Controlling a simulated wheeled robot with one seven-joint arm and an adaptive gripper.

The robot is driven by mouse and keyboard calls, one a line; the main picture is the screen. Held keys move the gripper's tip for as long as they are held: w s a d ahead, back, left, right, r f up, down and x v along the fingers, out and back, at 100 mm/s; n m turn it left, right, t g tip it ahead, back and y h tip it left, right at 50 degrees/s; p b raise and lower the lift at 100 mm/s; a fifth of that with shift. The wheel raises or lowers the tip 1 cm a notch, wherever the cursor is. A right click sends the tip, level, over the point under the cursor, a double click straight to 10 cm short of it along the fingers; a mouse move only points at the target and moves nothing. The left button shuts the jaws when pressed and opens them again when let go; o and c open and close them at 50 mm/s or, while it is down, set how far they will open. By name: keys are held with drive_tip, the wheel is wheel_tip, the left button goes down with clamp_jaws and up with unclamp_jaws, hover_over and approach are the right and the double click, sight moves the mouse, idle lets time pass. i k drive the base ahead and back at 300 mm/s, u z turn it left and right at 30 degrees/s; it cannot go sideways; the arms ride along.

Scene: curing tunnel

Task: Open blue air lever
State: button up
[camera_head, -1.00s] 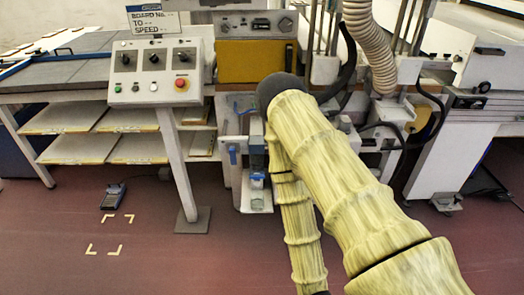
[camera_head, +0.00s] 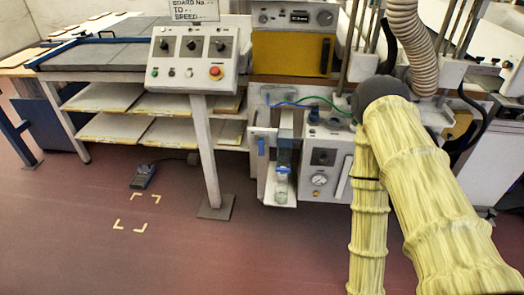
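A small upright blue lever (camera_head: 261,146) shows on the light grey air-supply panel, left of a clear filter bowl (camera_head: 281,190) with a blue collar. I cannot tell from here whether it stands open or closed. A blue knob (camera_head: 313,113) sits on top of the grey box with a gauge, to the right. My arm, in a yellow sleeve with a dark rounded joint, stands right of this box. My gripper is not visible; it is out of sight beyond the arm. Nothing of mine visibly touches the blue lever.
A control box (camera_head: 192,59) with knobs and a red button stands on a slanted post (camera_head: 206,150) left of the lever. A foot pedal (camera_head: 143,176) lies on the floor near yellow corner marks. A ribbed hose (camera_head: 413,40) hangs above my arm.

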sight(261, 142)
drive_tip(key=k, duration=0.5)
drive_tip(key=u, duration=1)
drive_tip(key=i, duration=0.75)
drive_tip(key=z, duration=0.7)
